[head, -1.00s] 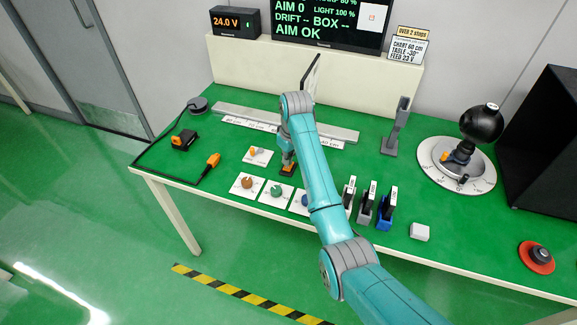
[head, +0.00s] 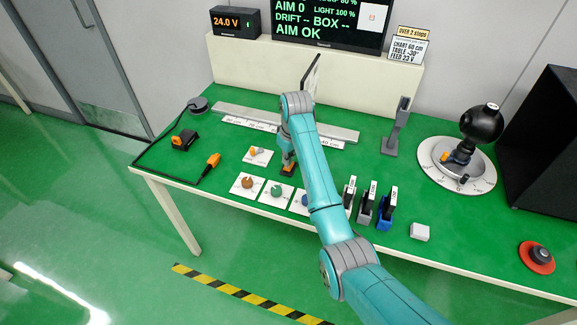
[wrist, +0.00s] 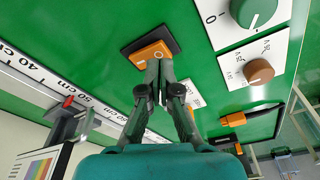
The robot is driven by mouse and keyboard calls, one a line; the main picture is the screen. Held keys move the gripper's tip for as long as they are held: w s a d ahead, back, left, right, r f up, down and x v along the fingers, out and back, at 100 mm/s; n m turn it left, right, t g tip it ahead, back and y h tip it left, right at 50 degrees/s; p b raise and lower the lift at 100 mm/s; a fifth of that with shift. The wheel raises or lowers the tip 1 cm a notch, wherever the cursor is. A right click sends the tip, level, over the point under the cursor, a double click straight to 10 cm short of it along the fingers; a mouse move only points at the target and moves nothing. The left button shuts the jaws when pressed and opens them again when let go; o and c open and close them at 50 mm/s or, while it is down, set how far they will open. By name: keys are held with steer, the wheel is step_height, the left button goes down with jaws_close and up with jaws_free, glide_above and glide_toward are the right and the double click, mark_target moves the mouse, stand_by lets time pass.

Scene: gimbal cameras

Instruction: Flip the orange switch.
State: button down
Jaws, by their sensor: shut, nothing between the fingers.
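The orange switch is a rocker on a dark base.
White plates with a brown knob (head: 247,183) and a green knob (head: 277,191) lie in front. A small orange lever (head: 258,152) stands left of the switch. A long scale rail (head: 240,115) lies behind. Several upright black pieces stand right of my arm.

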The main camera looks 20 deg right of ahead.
mark_target(288, 168)
steer(key=shift+f, duration=1.1)
stand_by(1.0)
steer(key=shift+r, duration=3.5)
